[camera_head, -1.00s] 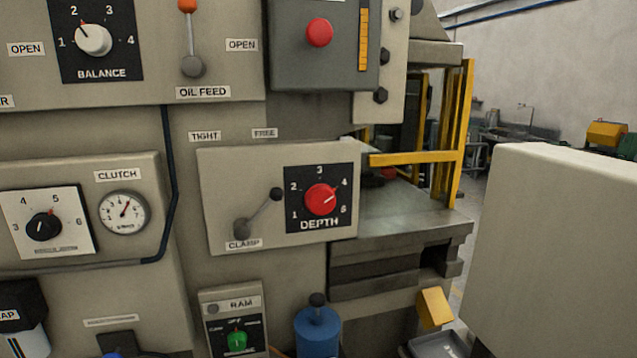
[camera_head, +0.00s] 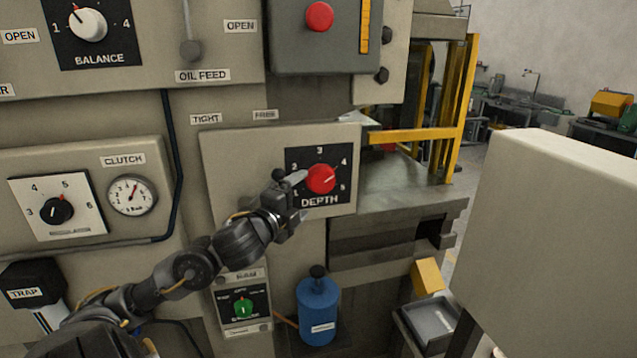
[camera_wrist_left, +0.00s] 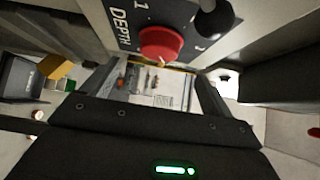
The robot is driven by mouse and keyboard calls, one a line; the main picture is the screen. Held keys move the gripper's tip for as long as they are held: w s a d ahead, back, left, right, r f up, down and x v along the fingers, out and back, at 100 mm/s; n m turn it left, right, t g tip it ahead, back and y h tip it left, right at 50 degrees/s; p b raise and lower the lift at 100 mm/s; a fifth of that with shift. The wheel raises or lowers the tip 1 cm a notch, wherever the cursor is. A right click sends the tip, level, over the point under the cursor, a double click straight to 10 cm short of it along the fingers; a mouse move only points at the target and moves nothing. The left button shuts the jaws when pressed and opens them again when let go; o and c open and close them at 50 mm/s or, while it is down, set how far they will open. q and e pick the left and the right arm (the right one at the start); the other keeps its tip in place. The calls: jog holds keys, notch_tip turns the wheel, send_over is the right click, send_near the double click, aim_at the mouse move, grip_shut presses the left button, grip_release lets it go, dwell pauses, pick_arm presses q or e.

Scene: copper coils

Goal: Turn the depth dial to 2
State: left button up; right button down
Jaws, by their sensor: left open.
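The depth dial (camera_head: 321,179) is a red round knob on a black plate with numbers, marked DEPTH. Its pointer mark aims to the upper right, towards 4. My left gripper (camera_head: 300,197) is open and empty just left of and in front of the knob, its fingers reaching towards it. In the left wrist view the red knob (camera_wrist_left: 160,43) shows beyond the gap between the two open fingers (camera_wrist_left: 153,82), apart from them as far as I can tell. My left gripper hides the plate's lower left part. My right gripper is not in view.
The clamp lever's black ball (camera_wrist_left: 215,18) is close beside the dial, its arm mostly hidden by my gripper. A blue bottle (camera_head: 318,310) and the ram switch (camera_head: 243,306) are below. A yellow guard rail (camera_head: 410,135) is to the right. A pale box (camera_head: 560,230) fills the right front.

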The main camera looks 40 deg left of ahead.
aim_at(319, 183)
pick_arm(q)
jog(key=w, duration=0.2)
jog(key=w+a+p, duration=0.1)
jog(key=w, duration=0.2)
jog(key=w+p, duration=0.1)
jog(key=w, duration=0.1)
jog(key=shift+w+a, duration=0.15)
jog(key=shift+w, duration=0.1)
jog(key=shift+w+a, duration=0.1)
jog(key=shift+w, duration=0.5)
jog(key=shift+c, duration=0.5)
